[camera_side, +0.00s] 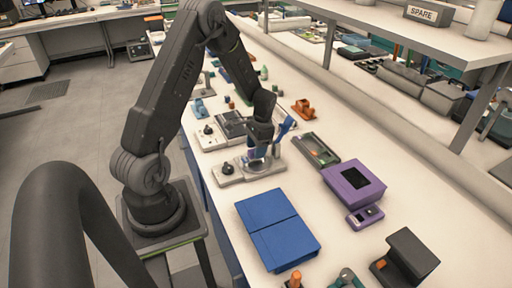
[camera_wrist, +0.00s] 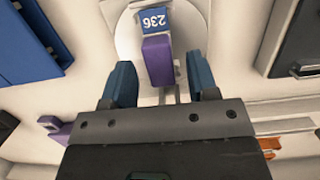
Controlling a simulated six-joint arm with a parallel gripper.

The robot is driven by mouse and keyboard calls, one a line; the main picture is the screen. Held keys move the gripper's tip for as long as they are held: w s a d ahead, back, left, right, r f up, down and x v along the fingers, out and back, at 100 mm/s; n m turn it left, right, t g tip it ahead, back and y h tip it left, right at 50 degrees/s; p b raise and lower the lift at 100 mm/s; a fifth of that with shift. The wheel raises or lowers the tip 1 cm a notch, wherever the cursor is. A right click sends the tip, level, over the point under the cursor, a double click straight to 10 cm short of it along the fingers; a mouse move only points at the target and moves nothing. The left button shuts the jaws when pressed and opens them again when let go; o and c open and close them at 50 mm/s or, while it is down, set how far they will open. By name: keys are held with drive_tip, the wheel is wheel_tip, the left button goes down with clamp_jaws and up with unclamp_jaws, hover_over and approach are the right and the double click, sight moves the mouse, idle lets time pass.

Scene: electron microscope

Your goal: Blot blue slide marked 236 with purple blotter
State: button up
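A blue slide (camera_wrist: 153,20) marked 236 sits on a pale round stage (camera_wrist: 190,32) at the top of the wrist view. The purple blotter (camera_wrist: 158,62) lies just below the slide, overlapping its near edge in that view; I cannot tell whether they touch. My gripper (camera_wrist: 159,74) has its two dark blue fingers apart, one on each side of the blotter, with a gap clearest at the right finger. In the side view, my gripper (camera_side: 263,142) is low over a grey stand (camera_side: 243,172), with purple showing under it. The slide's number is not readable there.
A blue flat case (camera_side: 277,229) lies in front of the stand. A purple device (camera_side: 353,183) and an open tray (camera_side: 316,150) stand to the right. An orange part (camera_side: 304,109) is behind. A shelf (camera_side: 420,25) overhangs the back right. Bare bench shows between these.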

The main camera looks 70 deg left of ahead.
drive_tip(key=r, duration=0.4)
drive_tip(key=w+r, duration=0.1)
drive_tip(key=r, duration=0.4)
drive_tip(key=w+r, duration=0.1)
drive_tip(key=r, duration=0.3)
drive_tip(key=shift+w+r, duration=0.2)
drive_tip(key=shift+r, duration=0.1)
drive_tip(key=shift+c, duration=0.3)
idle(2.3)
drive_tip(key=shift+t, duration=0.9)
drive_tip(key=s+f, duration=0.1)
drive_tip(key=f, duration=0.3)
drive_tip(key=s+f, duration=0.1)
drive_tip(key=f, duration=0.1)
drive_tip(key=shift+s+f, duration=0.15)
drive_tip(key=shift+s, duration=0.2)
drive_tip(key=shift+c, duration=0.9)
drive_tip(key=shift+f, duration=3.65)
drive_tip(key=shift+c, duration=0.2)
drive_tip(key=c, duration=0.5)
drive_tip(key=shift+c, duration=0.2)
drive_tip(key=shift+r, duration=2.55)
